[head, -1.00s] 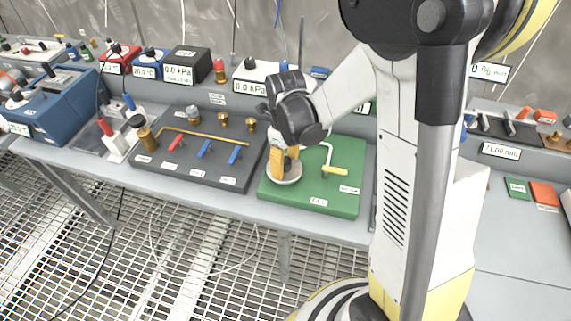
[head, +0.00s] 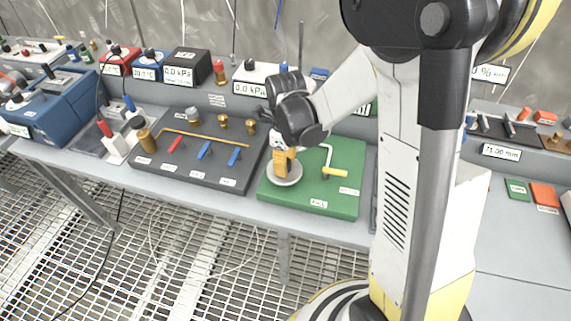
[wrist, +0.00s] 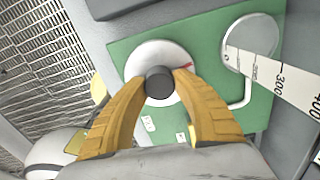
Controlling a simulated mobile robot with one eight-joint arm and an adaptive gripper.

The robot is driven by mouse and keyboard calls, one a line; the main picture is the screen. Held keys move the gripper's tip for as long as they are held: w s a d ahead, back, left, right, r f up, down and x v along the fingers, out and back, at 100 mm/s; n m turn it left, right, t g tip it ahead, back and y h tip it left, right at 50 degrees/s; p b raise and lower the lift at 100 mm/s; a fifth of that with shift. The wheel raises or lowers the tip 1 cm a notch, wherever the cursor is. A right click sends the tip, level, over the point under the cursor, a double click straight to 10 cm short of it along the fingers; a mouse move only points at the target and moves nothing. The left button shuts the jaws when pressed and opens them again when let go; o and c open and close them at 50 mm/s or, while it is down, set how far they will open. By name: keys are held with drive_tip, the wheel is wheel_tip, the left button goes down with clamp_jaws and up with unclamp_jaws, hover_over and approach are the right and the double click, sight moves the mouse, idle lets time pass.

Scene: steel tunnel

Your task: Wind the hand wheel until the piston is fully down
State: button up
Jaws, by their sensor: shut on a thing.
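The hand wheel is a pale grey disc (head: 285,175) on a green board (head: 325,203). In the wrist view the wheel (wrist: 150,55) carries a dark round knob (wrist: 158,82) and a red mark at its right edge. My gripper (head: 280,164) is over the wheel. In the wrist view my yellow fingers (wrist: 160,88) are closed on the knob from both sides. A round clear-looking part (wrist: 250,42) stands beside a white scale (wrist: 285,82) marked 300 and 400. I cannot make out the piston's height.
A yellow-handled valve (head: 335,172) with a white pipe is to the right on the green board. A dark board (head: 195,165) with red and blue levers lies to the left. Meters and a blue box (head: 60,103) line the bench. A display (head: 501,152) reads in mm.

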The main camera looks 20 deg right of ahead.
drive_tip(key=n, duration=0.4)
drive_tip(key=shift+n, duration=0.3)
drive_tip(key=n, duration=0.4)
drive_tip(key=shift+w+b, duration=0.1)
drive_tip(key=shift+b, duration=0.3)
drive_tip(key=n, duration=0.9)
drive_tip(key=shift+w+n, duration=0.1)
drive_tip(key=shift+n, duration=0.2)
drive_tip(key=n, duration=0.3)
drive_tip(key=shift+n+b, duration=0.3)
drive_tip(key=n, duration=0.4)
drive_tip(key=shift+a, duration=0.1)
drive_tip(key=n, duration=0.5)
drive_tip(key=shift+a+n, duration=0.1)
drive_tip(key=shift+n, duration=1.6)
